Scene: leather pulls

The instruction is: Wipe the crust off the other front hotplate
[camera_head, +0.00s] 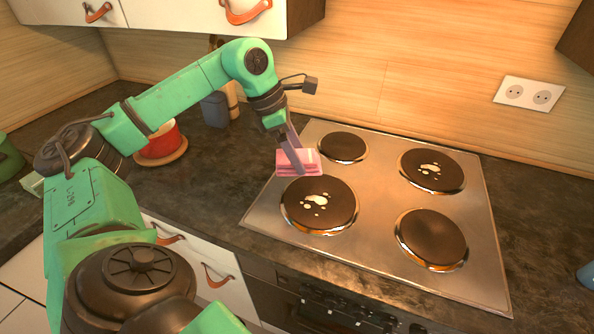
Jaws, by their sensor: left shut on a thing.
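The steel hob (375,254) has several dark round hotplates. The front left hotplate (335,217) carries pale crust spots (316,201) near its middle. The front right hotplate (432,238) looks bare. My left gripper (293,160) is shut on a folded pink cloth (309,156). The cloth is at the hob's left side, just behind the front left hotplate and left of the small back left hotplate (343,147). Whether it touches the hob is unclear. My left gripper partly covers the cloth. My right gripper is out of view.
The back right hotplate (441,182) also has pale spots. A red pot (160,143) stands on a round wooden board left of the hob. A grey container (215,110) stands near the wall. A wall socket (528,95) is at the right. Dark counter (540,215) lies right of the hob.

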